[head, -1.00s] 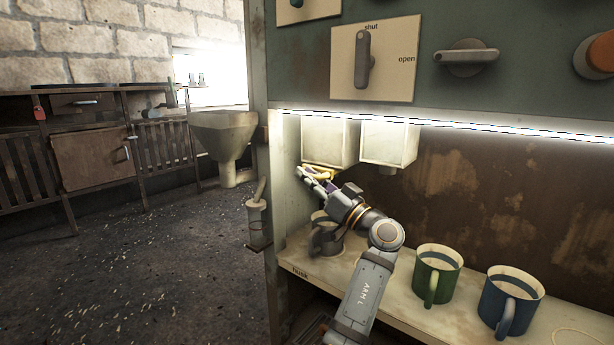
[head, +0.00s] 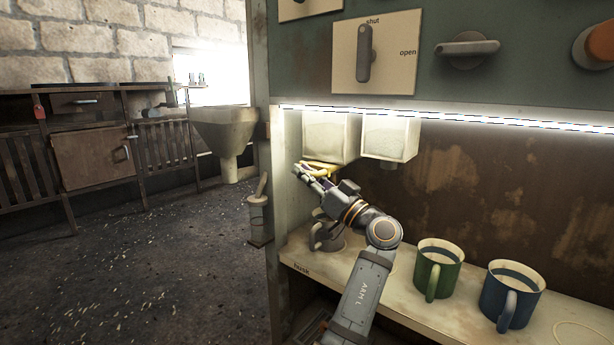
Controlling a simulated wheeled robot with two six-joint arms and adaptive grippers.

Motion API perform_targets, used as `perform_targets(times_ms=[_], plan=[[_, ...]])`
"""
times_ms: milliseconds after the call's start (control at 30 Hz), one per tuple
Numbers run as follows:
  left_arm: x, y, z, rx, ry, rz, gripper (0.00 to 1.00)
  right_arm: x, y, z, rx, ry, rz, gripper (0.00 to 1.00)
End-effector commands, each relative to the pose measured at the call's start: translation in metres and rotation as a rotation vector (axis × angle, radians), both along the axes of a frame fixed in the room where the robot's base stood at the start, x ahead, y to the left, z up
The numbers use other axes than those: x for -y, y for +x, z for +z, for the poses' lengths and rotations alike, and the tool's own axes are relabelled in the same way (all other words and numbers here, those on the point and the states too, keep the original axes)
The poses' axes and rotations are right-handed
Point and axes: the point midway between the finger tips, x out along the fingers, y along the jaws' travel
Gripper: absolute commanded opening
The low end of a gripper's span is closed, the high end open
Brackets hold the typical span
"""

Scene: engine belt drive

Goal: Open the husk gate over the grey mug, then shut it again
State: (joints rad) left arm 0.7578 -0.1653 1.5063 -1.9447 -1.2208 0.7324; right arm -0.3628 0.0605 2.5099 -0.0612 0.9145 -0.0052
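The grey mug (head: 329,238) stands at the left end of the shelf, partly hidden behind my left arm. Above it hangs a pale box (head: 330,137) with a yellow part (head: 322,168), seemingly the gate, at its underside. My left gripper (head: 304,179) is at this yellow part, close to or touching it. Its fingers are small and overlap the yellow part, so I cannot tell whether they are open or shut on it. The word "husk" is on the shelf edge below the mug. My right gripper is out of view.
A second pale box (head: 390,137) hangs to the right. A green mug (head: 438,270) and a blue mug (head: 511,296) stand on the shelf (head: 465,305) to the right. A shut/open lever (head: 365,54) is on the panel above, standing upright toward "shut".

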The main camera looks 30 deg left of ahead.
Motion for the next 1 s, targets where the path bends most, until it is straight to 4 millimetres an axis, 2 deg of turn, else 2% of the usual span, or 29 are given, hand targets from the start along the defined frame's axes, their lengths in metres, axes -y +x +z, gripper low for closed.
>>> perform_targets(times_ms=[367,733,833,1000], plan=[[0.0,0.0,0.005,0.001,0.0,0.0,0.24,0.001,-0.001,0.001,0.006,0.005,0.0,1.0],[0.0,0.0,0.08,0.002,0.001,0.0,0.24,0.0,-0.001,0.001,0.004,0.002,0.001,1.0],[0.0,0.0,0.092,0.001,0.0,0.001,0.24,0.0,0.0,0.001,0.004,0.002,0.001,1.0],[0.0,0.0,0.1,-0.001,0.0,0.0,0.24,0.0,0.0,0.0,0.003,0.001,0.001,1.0]])
